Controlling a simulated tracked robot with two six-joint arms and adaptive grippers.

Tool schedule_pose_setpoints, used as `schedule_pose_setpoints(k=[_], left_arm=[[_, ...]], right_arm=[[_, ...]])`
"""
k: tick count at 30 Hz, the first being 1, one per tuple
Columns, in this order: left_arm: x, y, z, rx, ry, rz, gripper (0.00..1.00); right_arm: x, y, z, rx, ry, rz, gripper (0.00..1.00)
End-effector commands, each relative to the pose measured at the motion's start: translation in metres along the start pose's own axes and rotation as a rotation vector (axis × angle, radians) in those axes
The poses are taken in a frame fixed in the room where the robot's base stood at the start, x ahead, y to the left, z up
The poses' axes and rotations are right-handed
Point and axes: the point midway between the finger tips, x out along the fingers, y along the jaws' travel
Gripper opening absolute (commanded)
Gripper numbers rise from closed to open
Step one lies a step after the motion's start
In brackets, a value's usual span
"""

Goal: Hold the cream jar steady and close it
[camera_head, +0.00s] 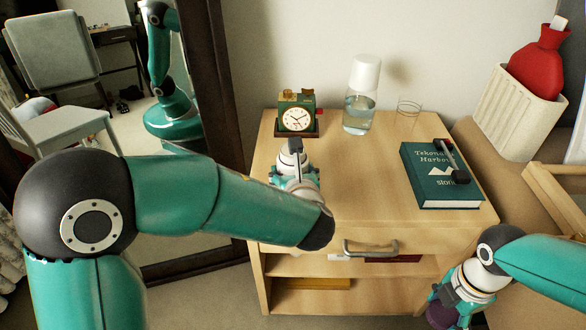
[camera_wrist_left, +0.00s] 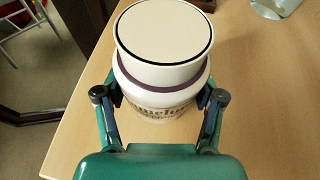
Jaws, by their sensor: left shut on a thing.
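The cream jar (camera_wrist_left: 160,80) stands on the wooden cabinet top, cream-white with a purple band and dark lettering. Its flat pale top has a dark ring round the edge; I cannot tell whether this is a lid or the filled mouth. My left gripper (camera_wrist_left: 160,99) is shut on the jar's body, a finger on each side. In the head view, my left arm and gripper hide most of the jar (camera_head: 291,158). My right gripper (camera_head: 446,303) is low at the bottom right, beside the cabinet. A dark purple round thing (camera_head: 441,316) shows at it, partly cut off.
A green clock (camera_head: 297,114) stands just behind the jar. A bottle with a white cap (camera_head: 361,95) and a clear glass (camera_head: 409,106) stand further back. A green book (camera_head: 440,178) with a dark object on it lies at right. The cabinet top's middle (camera_head: 365,185) is clear.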

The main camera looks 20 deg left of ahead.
Motion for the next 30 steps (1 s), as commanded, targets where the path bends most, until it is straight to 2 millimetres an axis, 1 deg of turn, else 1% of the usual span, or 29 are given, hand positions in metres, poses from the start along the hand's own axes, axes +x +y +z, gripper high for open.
schedule_pose_setpoints(k=[5,8,11,18,24,27,30], left_arm=[[-0.004,0.0,0.009,-0.003,-0.003,0.0,0.21],[-0.009,0.0,0.023,-0.003,-0.005,-0.001,0.21],[-0.017,0.0,0.041,-0.004,-0.005,-0.001,0.21],[-0.042,-0.001,0.102,-0.005,-0.006,-0.003,0.21],[-0.061,0.0,0.148,-0.005,-0.003,-0.001,0.21],[-0.068,0.0,0.165,-0.003,-0.003,-0.002,0.21],[-0.073,0.0,0.177,-0.002,-0.003,-0.001,0.21]], right_arm=[[-0.005,0.0,0.0,0.0,0.0,0.0,0.42],[-0.013,0.0,0.0,0.0,0.0,0.0,0.42],[-0.024,0.0,0.0,0.0,0.0,0.0,0.42],[-0.055,0.0,0.0,0.0,0.0,0.0,0.42],[-0.078,0.0,0.0,0.0,0.0,0.0,0.42],[-0.086,0.0,0.0,0.0,0.0,0.0,0.42],[-0.09,0.0,0.0,0.0,0.0,0.0,0.42]])
